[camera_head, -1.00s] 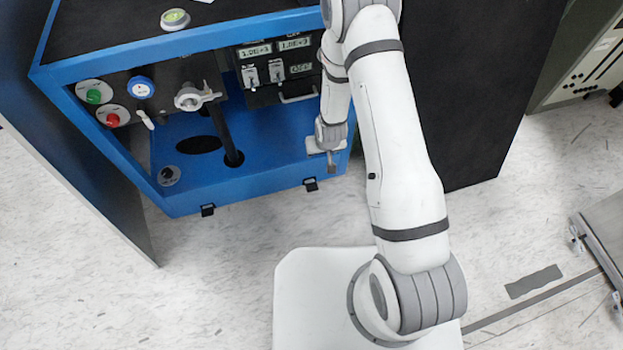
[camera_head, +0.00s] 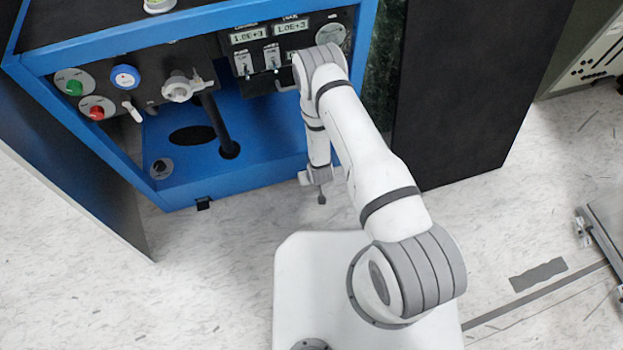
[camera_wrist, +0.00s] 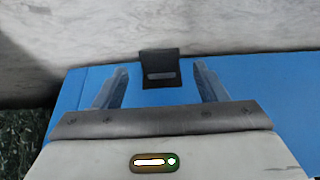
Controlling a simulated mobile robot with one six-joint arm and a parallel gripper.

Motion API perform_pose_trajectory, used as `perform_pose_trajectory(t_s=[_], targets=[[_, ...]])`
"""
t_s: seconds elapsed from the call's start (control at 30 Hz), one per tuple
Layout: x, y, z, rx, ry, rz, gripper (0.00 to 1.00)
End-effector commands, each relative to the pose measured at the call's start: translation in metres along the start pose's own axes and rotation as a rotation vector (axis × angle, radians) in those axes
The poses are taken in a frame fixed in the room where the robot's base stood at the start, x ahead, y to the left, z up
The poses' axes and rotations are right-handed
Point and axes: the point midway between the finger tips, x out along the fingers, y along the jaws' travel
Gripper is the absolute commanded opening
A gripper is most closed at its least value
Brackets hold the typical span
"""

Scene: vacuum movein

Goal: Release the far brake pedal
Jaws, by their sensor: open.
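The blue cabinet (camera_head: 180,190) has small black brake pedals along its lower front edge. The left pedal (camera_head: 203,203) shows in the head view. The right pedal is hidden behind my gripper (camera_head: 319,188) there. In the wrist view a black pedal (camera_wrist: 160,70) with a grey slot juts out from the blue edge (camera_wrist: 260,85) over the floor. It lies between the two fingers of my gripper, nearer the fingertips, with a gap on each side. My gripper is open and holds nothing. I cannot tell its height over the pedal.
A black panel (camera_head: 455,100) stands right of the cabinet, and a dark open door (camera_head: 75,170) stands at its left. Knobs, a valve (camera_head: 178,88) and a black pipe (camera_head: 220,125) are inside. The pale floor (camera_head: 240,245) in front is clear.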

Motion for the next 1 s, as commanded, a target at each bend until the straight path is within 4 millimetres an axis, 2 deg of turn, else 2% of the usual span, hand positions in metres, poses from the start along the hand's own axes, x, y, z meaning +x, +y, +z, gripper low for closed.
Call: perform_pose_trajectory(t_s=[0.03,0.13,0.47,1.0], targets=[[0.0086,0.0001,0.0008,0.000,0.001,0.000,0.65],[0.0156,0.0002,0.0004,0.000,0.000,0.000,0.65],[0.0180,0.0004,-0.0004,0.001,-0.001,0.000,0.65],[0.0178,0.0006,-0.0004,0.001,0.000,0.000,0.21]])
